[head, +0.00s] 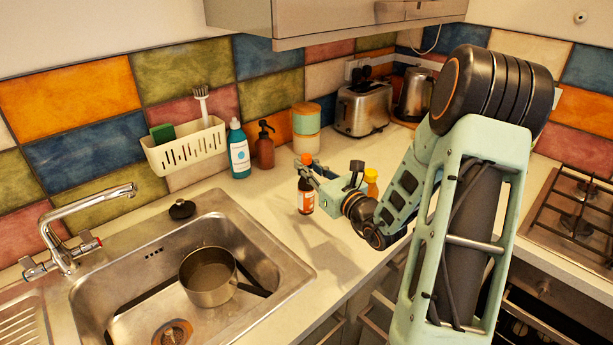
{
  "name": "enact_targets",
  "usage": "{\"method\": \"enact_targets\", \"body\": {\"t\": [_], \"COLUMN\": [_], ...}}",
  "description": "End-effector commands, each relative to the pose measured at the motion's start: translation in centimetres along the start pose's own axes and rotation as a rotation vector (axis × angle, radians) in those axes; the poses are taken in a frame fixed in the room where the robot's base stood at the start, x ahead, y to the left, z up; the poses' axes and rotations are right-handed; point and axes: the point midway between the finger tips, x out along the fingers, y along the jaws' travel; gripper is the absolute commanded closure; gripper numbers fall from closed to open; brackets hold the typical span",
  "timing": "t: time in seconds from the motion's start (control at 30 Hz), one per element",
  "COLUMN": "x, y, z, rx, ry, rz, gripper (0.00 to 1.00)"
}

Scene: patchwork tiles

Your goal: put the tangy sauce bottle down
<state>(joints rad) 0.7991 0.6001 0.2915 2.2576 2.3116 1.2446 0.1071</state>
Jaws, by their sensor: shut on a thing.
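The sauce bottle (306,197), dark with an orange cap and an orange and white label, is upright over the counter to the right of the sink. I take it to be the tangy sauce; the label is too small to read. My gripper (307,176) is shut on the bottle's upper part, with the arm reaching in from the right. The fingers hide part of the bottle. I cannot tell whether its base touches the counter (272,205).
A yellow bottle (371,184) stands partly hidden behind my gripper. A blue bottle (239,153), brown pump bottle (264,150) and canister (306,130) stand along the wall. The sink (275,290) holds a pot (208,280). A toaster (363,110) is at the back.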

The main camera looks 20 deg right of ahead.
Motion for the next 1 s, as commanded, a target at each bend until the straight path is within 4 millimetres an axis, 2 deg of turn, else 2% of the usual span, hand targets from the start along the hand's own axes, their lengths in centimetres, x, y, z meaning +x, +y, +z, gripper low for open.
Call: {"method": "enact_targets", "body": {"t": [0.1,0.23,0.73,0.77,0.93,1.0], "x": [0.1,0.1,0.1,0.1,0.1,0.1], "y": [0.0,0.0,0.0,0.0,0.0,0.0], "z": [-1.7,-2.8,-3.7,-3.6,-3.6,-3.6], "rx": [0.004,0.002,0.0,0.001,0.001,0.001], "ry": [0.001,-0.001,-0.001,0.0,0.001,0.001], "rz": [0.001,0.001,0.001,0.001,0.001,0.001], "gripper": [1.0,1.0,1.0,0.82,0.64,0.64]}}
